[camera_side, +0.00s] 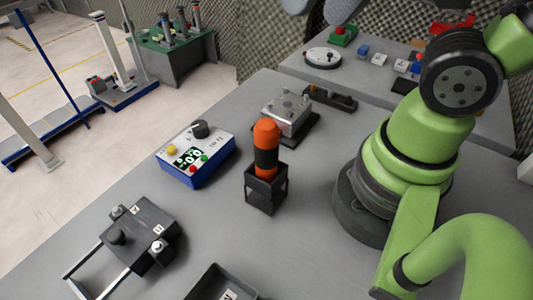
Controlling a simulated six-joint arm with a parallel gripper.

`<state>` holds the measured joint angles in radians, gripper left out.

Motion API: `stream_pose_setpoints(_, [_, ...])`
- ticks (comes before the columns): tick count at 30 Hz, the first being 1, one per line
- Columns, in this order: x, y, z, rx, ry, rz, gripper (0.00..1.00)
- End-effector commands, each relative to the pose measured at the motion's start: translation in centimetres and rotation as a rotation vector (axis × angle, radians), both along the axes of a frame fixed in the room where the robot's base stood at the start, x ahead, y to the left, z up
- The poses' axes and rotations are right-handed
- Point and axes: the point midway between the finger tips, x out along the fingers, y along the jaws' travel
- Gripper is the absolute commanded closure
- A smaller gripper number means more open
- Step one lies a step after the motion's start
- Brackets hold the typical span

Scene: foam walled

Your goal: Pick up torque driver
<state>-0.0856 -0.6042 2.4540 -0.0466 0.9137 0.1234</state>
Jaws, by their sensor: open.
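The torque driver (266,145) has an orange handle with a black band. It stands upright in a small black open-sided holder (265,190) near the middle of the grey table. Its lower part is hidden inside the holder. My gripper cannot be made out in this view; my green arm rises on the right and leaves the frame at the top right. Nothing is seen touching the driver.
A blue-and-white control box (196,155) stands left of the holder, and a metal block (286,112) stands close behind. A black fixture with rods (140,235) lies front left. A black tray (222,284) is at the front edge. Rounded grey shapes at the top are unclear.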

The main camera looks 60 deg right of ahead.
Motion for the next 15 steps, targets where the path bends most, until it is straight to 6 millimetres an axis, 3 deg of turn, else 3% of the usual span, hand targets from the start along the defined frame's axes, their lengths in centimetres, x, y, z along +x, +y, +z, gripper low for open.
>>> stream_pose_setpoints(9, [2.6, 4.2, -5.4, -0.086, 0.402, -0.046, 0.32])
stream_pose_setpoints(15, [2.9, 5.6, -7.7, -0.157, 0.499, -0.080, 0.32])
